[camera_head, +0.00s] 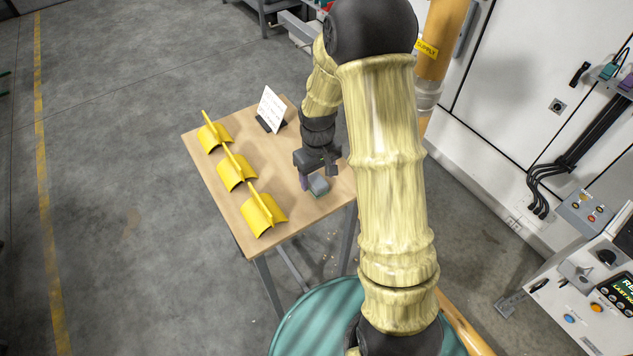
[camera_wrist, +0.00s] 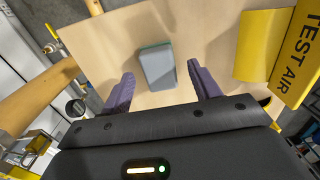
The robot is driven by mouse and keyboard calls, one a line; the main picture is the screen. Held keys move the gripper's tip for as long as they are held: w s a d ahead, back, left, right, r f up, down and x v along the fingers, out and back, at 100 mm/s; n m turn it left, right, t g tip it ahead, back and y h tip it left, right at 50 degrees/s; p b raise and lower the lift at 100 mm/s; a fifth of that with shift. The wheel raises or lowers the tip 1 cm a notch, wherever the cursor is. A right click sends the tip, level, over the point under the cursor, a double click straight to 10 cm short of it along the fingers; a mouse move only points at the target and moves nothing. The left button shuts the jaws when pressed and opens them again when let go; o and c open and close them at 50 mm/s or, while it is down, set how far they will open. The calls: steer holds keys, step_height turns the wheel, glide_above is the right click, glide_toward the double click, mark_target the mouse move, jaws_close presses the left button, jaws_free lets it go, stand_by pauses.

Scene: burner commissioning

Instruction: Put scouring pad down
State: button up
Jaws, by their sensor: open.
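The scouring pad (camera_wrist: 157,66) is a grey-green block lying on the wooden table; in the head view it shows (camera_head: 318,186) near the table's right edge. My gripper (camera_wrist: 162,82) is open, with its two purple fingertips apart on either side of the pad's near end. There are gaps between the pad and both fingers in the wrist view. In the head view my gripper (camera_head: 311,184) is low over the table beside the pad, and one finger is partly hidden.
Three yellow curved pieces with upright handles (camera_head: 265,211) line the table's left side. A white sign (camera_head: 271,110) stands at the back. The wooden table (camera_head: 222,188) is bare between them and my gripper. A teal round surface (camera_head: 310,320) is in front.

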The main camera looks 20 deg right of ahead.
mark_target(317, 181)
step_height(317, 181, up, 9)
stand_by(0.3)
steer(key=shift+f, duration=0.1)
steer(key=s+r+m+t, duration=0.2)
steer(key=s+m, duration=0.1)
steer(key=s, duration=1.1)
steer(key=shift+a+m+t, duration=0.15)
steer(key=shift+m+t, duration=0.15)
stand_by(0.3)
